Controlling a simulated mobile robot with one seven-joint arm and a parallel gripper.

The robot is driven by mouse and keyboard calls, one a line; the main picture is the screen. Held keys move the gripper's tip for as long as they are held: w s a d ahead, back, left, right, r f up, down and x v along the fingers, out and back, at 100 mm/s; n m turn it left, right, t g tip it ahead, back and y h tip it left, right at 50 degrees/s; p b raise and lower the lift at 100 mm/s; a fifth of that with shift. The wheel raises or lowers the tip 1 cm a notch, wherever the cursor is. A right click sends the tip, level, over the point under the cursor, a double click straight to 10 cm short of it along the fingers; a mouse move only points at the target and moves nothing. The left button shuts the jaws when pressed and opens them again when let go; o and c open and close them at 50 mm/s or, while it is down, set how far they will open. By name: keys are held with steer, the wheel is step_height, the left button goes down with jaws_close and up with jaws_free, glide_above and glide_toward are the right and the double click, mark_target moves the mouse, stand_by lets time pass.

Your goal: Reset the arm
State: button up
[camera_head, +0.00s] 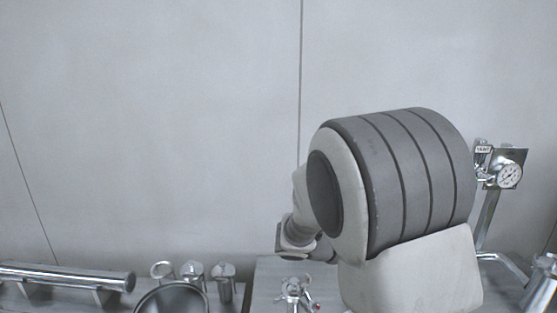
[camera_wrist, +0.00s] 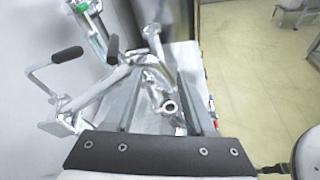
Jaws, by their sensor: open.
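My arm fills the centre right of the head view, with a large grey ribbed joint in front of the wall. Its far end bends down behind that joint, and the fingers cannot be made out there. In the wrist view my gripper (camera_wrist: 160,85) is open, its two thin dark fingers apart above a metal surface. I see nothing held between them. A metal pipe fitting with a round open end (camera_wrist: 169,107) shows between and below the fingers; the gap to it is hard to judge.
Metal handles with black grips (camera_wrist: 67,55) stand left of my gripper. The head view shows a pressure gauge (camera_head: 509,175) at right, a horizontal metal cylinder (camera_head: 70,276) at left and a round vessel (camera_head: 171,299). Open floor (camera_wrist: 245,70) lies right of the bench.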

steer(key=s+a+m+y, duration=0.3)
steer(key=s+m+y, duration=0.6)
steer(key=s, duration=0.4)
steer(key=s+a+r+m+t+y, duration=0.4)
steer(key=s+a+m+y, duration=0.1)
steer(key=a, duration=0.3)
steer(key=shift+s+a+m+y, duration=0.3)
steer(key=shift+s+m+y, duration=0.15)
steer(key=shift+m, duration=0.35)
steer(key=shift+s, duration=0.1)
